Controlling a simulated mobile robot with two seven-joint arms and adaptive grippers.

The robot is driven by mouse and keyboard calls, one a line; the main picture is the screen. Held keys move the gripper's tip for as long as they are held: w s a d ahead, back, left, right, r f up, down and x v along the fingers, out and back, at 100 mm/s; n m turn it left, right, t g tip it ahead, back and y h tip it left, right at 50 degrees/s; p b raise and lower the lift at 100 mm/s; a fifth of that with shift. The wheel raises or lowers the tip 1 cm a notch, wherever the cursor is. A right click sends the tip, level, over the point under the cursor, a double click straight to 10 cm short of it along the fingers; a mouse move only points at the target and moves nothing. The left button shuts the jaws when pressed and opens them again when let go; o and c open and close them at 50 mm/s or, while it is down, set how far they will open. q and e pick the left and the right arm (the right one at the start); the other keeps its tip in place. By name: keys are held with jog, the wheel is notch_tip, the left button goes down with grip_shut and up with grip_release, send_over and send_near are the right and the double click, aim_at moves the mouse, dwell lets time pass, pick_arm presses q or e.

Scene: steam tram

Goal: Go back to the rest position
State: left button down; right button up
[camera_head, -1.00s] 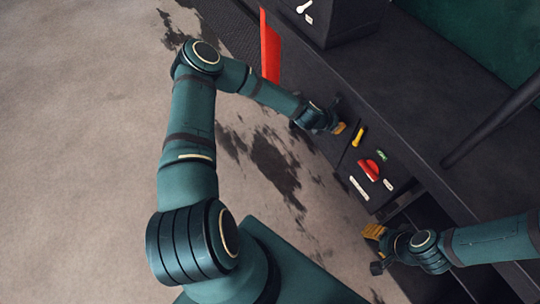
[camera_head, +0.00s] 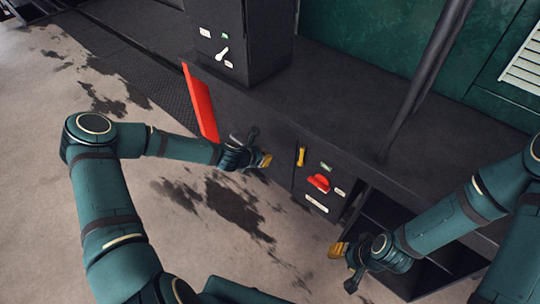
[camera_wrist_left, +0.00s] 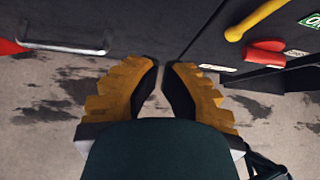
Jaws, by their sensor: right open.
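My left gripper (camera_head: 264,160) has yellow fingers and hangs in front of the dark cabinet front, left of the yellow handle (camera_head: 301,156). In the left wrist view its two fingers (camera_wrist_left: 161,68) lean towards each other with a narrow gap and nothing between them. I cannot tell whether they count as open or shut. My right gripper (camera_head: 343,255) is open and empty, at the lower right by the open dark compartment (camera_head: 393,236). Its fingertips are small in the head view. Neither gripper visibly touches anything.
A red panel (camera_head: 200,101) stands out from the cabinet at left. A red handle (camera_head: 319,182) with labels is on the cabinet front. A dark box (camera_head: 240,40) with a white lever and a slanted post (camera_head: 428,75) stand above. The stained floor (camera_head: 215,265) is clear.

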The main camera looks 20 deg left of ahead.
pick_arm(q)
jog(key=v, duration=0.4)
jog(key=shift+r+p, duration=0.1)
jog(key=shift+p, duration=0.2)
jog(key=shift+s, duration=0.1)
jog(key=s+d+f+m+g+h, duration=0.1)
jog(key=s+d+f+m+g, duration=0.25)
jog(key=s+d+m, duration=1)
jog(key=s+m+g+y, duration=0.1)
jog(key=s+m+g, duration=0.2)
jog(key=s+m, duration=0.6)
jog(key=m, duration=0.7)
jog(key=shift+s+g, duration=0.25)
jog(key=shift+g, duration=0.1)
jog(key=shift+a, duration=0.1)
